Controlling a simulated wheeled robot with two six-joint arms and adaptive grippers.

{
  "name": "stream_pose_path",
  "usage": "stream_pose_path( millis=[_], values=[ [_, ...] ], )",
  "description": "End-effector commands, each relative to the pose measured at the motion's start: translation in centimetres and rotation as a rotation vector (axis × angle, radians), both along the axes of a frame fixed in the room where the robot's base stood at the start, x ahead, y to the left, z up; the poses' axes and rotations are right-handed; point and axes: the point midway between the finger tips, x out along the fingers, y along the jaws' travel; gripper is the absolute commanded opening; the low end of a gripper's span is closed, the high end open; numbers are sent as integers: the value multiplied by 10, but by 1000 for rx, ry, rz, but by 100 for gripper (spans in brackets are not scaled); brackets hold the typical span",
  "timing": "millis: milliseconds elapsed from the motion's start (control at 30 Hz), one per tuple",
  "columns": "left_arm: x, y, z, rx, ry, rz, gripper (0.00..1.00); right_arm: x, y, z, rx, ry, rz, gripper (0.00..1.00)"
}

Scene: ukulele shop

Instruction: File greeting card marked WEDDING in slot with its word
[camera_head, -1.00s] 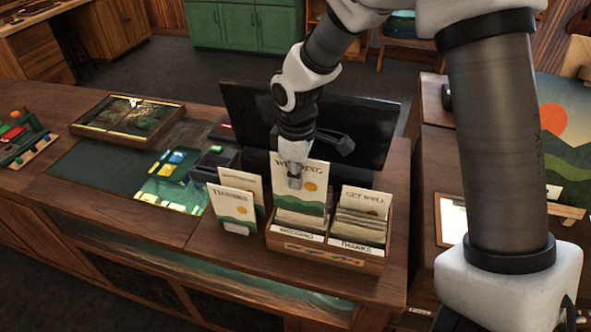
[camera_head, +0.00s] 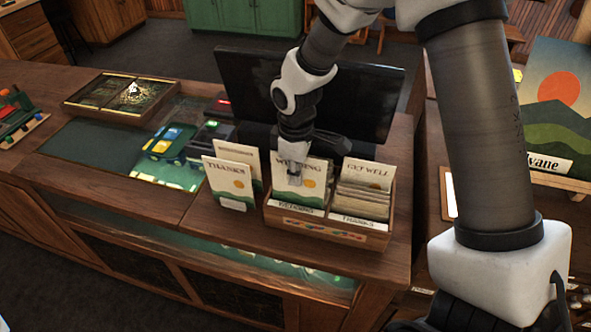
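The greeting card marked WEDDING (camera_head: 287,192) stands upright in the left compartment of the wooden card box (camera_head: 330,232). Its lower part is hidden behind the front label reading WEDDING (camera_head: 297,208). My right gripper (camera_head: 294,178) comes down from above over the card's upper middle, covering part of its word. Its fingers look closed on the card, though the far finger is hidden. The right compartment has a front label reading THANKS (camera_head: 352,220). My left gripper is out of view.
A GET WELL card (camera_head: 366,173) and a stack of cards stand in the right compartment. A THANKS card (camera_head: 230,184) stands left of the box, with another behind it. A dark monitor (camera_head: 240,85) is behind. The counter's left part holds a framed case (camera_head: 80,108).

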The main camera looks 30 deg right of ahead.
Motion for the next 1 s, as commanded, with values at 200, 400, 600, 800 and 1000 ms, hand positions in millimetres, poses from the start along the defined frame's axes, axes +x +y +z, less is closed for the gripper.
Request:
stream_pose_path(
  millis=[200,400,600,800,1000],
  values=[
    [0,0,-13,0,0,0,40,0,0,-21,-1,1,0,0],
    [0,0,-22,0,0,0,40,0,0,-38,-1,1,1,0],
    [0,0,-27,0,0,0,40,0,0,-47,-1,1,1,0],
    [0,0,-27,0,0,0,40,0,0,-49,0,0,1,0],
    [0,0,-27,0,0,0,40,0,0,-49,0,0,1,25]
  ],
)
